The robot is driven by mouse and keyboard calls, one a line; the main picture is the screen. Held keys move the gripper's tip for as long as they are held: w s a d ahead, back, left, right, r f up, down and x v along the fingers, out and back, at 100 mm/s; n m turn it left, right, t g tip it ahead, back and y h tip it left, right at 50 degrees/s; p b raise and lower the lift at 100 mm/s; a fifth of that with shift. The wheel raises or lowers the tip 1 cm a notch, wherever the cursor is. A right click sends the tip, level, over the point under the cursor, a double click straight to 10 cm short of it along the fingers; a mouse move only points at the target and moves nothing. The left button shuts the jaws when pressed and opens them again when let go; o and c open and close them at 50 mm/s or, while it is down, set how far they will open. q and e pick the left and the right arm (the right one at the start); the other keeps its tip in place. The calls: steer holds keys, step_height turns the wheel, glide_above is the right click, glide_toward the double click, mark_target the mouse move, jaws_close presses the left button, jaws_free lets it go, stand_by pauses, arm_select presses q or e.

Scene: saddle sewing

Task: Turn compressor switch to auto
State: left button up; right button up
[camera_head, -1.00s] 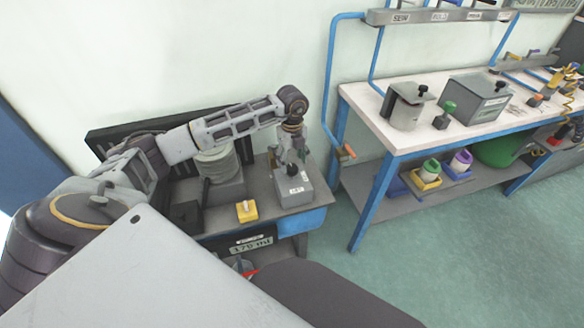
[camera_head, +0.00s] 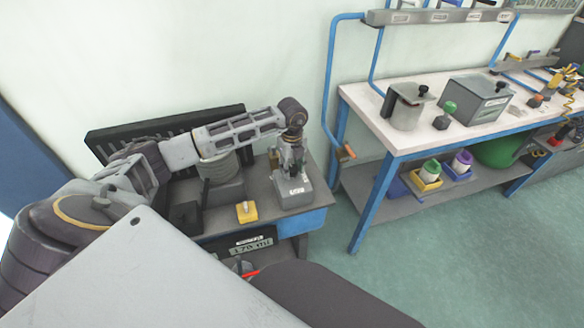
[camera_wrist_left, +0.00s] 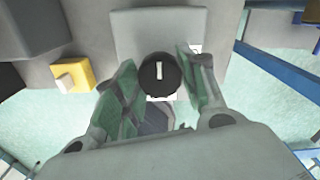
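The compressor switch is a grey box (camera_head: 293,196) at the right end of the low grey bench in the head view. In the left wrist view its round black knob (camera_wrist_left: 160,75) carries a white mark that points nearly straight up and down. My left gripper (camera_head: 291,174) is directly above the box, pointing down, and hides the knob in the head view. In the left wrist view my left gripper (camera_wrist_left: 161,88) is open, with its green-padded fingers on either side of the knob. I cannot tell whether they touch it. My right gripper is not in view.
A yellow block with a pale button (camera_head: 246,211) sits left of the box. A grey ribbed cylinder (camera_head: 217,168) stands behind on the same bench. To the right, a white-topped table (camera_head: 455,133) with blue legs stands apart, with clear floor in front.

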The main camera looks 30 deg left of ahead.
arm_select(q)
steer(key=shift+c, duration=1.2)
